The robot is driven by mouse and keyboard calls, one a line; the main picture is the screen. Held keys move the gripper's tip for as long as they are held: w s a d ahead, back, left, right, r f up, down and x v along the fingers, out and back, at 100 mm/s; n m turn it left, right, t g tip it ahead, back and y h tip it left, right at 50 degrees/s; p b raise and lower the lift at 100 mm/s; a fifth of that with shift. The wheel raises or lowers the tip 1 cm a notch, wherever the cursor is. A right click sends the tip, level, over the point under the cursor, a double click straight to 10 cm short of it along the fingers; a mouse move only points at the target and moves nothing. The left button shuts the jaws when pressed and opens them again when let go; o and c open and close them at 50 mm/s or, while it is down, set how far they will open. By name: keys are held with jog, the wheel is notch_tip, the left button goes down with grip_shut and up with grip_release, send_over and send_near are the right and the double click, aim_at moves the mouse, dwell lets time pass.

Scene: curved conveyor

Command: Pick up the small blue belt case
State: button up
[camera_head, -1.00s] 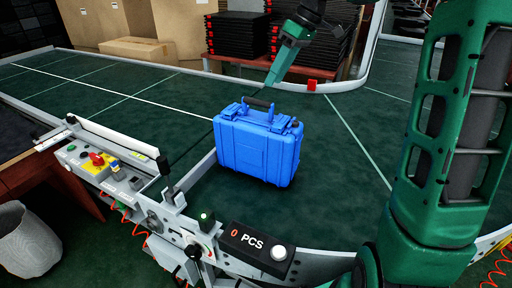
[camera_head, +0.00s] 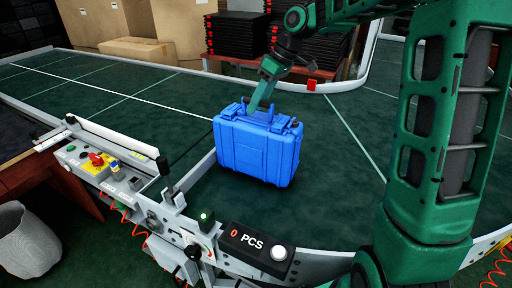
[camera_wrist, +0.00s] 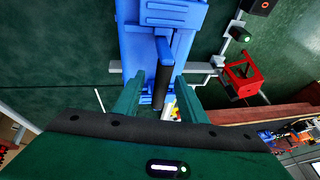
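The blue case (camera_head: 255,150) stands upright on the green conveyor belt. Its top and black handle (camera_wrist: 163,75) show in the wrist view, where the blue case (camera_wrist: 180,18) fills the upper middle. My gripper (camera_head: 254,106) is at the top of the case, by the handle. In the wrist view my gripper (camera_wrist: 157,84) is open, with one finger on each side of the handle. Gaps show between the fingers and the handle, so they do not look closed on it. In the head view the fingertips partly hide the handle.
The green belt (camera_head: 120,85) is clear left of the case and curves away behind it. A control panel (camera_head: 100,165) with a red button and a PCS counter (camera_head: 257,247) stand in front. Cardboard boxes (camera_head: 140,50) and black stacked trays (camera_head: 238,35) are behind the belt.

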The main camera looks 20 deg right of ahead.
jog(key=shift+a+f, duration=0.1)
jog(key=shift+f, duration=0.1)
grip_shut()
jog(key=shift+r, duration=0.15)
dwell(1.2)
